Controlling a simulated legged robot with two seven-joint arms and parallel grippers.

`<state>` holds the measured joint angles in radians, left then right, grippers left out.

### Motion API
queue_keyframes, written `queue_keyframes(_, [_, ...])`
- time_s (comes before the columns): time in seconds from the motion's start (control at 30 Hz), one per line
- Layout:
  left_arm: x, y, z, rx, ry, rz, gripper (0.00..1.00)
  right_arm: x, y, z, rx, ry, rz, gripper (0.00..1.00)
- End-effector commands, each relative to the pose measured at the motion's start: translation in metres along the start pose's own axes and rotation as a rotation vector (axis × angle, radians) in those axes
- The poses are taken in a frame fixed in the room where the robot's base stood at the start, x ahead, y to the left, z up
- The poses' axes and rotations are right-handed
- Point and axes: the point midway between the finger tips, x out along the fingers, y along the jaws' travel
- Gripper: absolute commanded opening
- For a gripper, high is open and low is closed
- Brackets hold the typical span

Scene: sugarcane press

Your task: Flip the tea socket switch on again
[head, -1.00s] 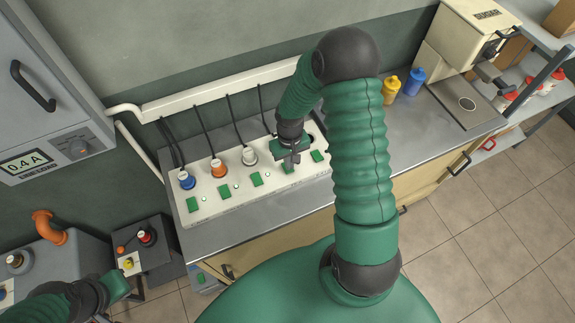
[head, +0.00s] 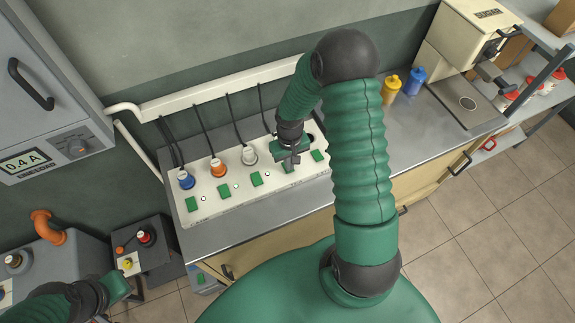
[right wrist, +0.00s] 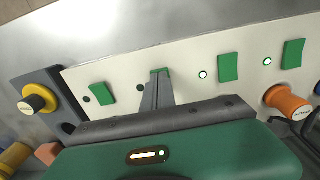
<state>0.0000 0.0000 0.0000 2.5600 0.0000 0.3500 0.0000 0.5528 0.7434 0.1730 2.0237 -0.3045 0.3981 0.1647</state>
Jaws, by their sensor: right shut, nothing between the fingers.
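The white socket strip (head: 212,207) lies along the counter, with a row of green switches and blue, orange (head: 218,168) and white (head: 249,156) plugs. No tea label can be read. My right gripper (head: 291,160) is shut and empty, pointing down at the fourth switch from the left (head: 288,168). In the right wrist view its fingers (right wrist: 157,88) overlap that switch (right wrist: 160,72); contact cannot be judged. The lamps by the second and third switches (right wrist: 228,67) glow. The lamp by the end switch (right wrist: 103,93) is dark. My left gripper (head: 120,288) is low at the left, its fingers unclear.
A yellow-and-black knob (right wrist: 38,98) stands beyond the strip's end. Black cables rise behind the plugs to a white wall duct (head: 210,92). Yellow (head: 391,86) and blue (head: 415,80) bottles and a sugar machine (head: 470,45) stand at the right.

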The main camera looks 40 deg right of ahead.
Motion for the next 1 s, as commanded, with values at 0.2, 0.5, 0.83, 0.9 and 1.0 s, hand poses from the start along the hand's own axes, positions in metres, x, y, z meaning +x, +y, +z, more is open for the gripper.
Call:
queue_keyframes(0.2, [0.003, 0.000, 0.001, 0.000, 0.000, 0.000, 0.00, 0.004, 0.000, 0.000, 0.000, 0.000, 0.000, 0.00])
queue_keyframes(0.5, [0.002, 0.000, 0.001, 0.000, 0.000, 0.000, 0.00, 0.004, 0.000, 0.000, 0.000, 0.000, 0.000, 0.00])
queue_keyframes(0.83, [-0.027, 0.000, -0.006, 0.000, 0.000, 0.000, 0.00, -0.028, 0.000, 0.000, -0.001, 0.001, 0.000, 0.00])
queue_keyframes(0.9, [-0.033, 0.000, -0.008, 0.000, 0.000, 0.000, 0.00, -0.035, 0.000, 0.000, -0.001, 0.001, 0.000, 0.00])
queue_keyframes(1.0, [-0.042, 0.000, -0.010, 0.000, 0.000, 0.000, 0.00, -0.044, 0.000, 0.000, 0.000, 0.001, 0.000, 0.00])
